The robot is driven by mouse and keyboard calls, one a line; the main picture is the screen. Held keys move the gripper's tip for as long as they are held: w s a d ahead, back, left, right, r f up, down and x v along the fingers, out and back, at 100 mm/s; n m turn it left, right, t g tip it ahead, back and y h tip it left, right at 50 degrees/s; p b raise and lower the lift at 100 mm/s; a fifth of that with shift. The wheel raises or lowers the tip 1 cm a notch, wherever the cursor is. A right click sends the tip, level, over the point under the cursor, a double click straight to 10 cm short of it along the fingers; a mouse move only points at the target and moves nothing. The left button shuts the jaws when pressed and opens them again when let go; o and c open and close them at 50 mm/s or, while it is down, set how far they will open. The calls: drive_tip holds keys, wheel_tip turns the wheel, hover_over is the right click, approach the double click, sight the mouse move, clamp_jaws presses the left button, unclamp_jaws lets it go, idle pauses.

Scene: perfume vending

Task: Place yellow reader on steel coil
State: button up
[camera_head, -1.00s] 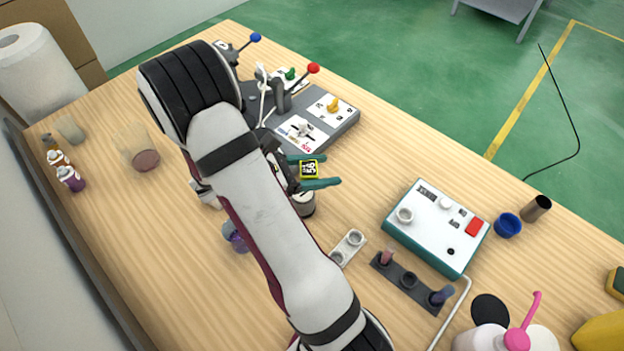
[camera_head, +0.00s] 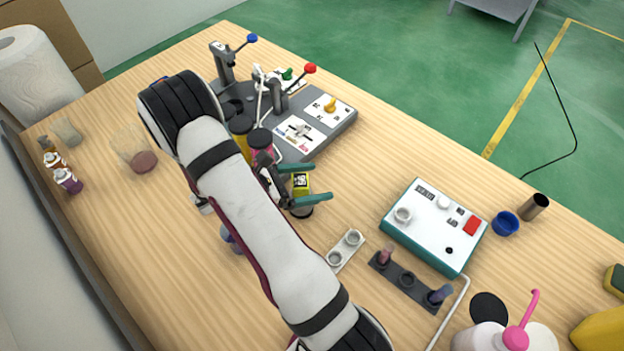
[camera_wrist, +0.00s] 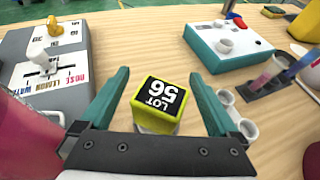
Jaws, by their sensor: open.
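The yellow reader (camera_head: 301,187) is a small yellow block with a black "LOT 56" label on top; it also shows in the wrist view (camera_wrist: 157,105). It sits over a grey round piece (camera_head: 302,210), which seems to be the steel coil and is mostly hidden. Whether the reader rests fully on it, I cannot tell. My gripper (camera_head: 321,181) is open, its two green fingers on either side of the reader. In the wrist view (camera_wrist: 160,73) there is a gap between each finger and the reader.
A grey dispenser base (camera_head: 345,122) with levers stands behind my gripper. A white two-cup holder (camera_head: 346,250), a dark vial rack (camera_head: 408,284) and a teal-sided white device (camera_head: 435,228) stand to the right. Bare wood lies between the base and the device.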

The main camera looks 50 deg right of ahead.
drive_tip(key=shift+r, duration=0.15)
drive_tip(key=v, duration=1.2)
drive_tip(key=s+a+r+m+t+y, duration=0.2)
drive_tip(key=s+a+r+m+y, duration=0.3)
drive_tip(key=s+a+m+y, duration=0.2)
drive_tip(key=s+a+r+m+t+y, duration=0.3)
drive_tip(key=s+a+r+m+y, duration=0.2)
drive_tip(key=s+a+m, duration=0.5)
drive_tip(key=shift+s+r+m+y, duration=0.15)
drive_tip(key=shift+s+m+y, duration=0.1)
drive_tip(key=shift+m+y, duration=0.85)
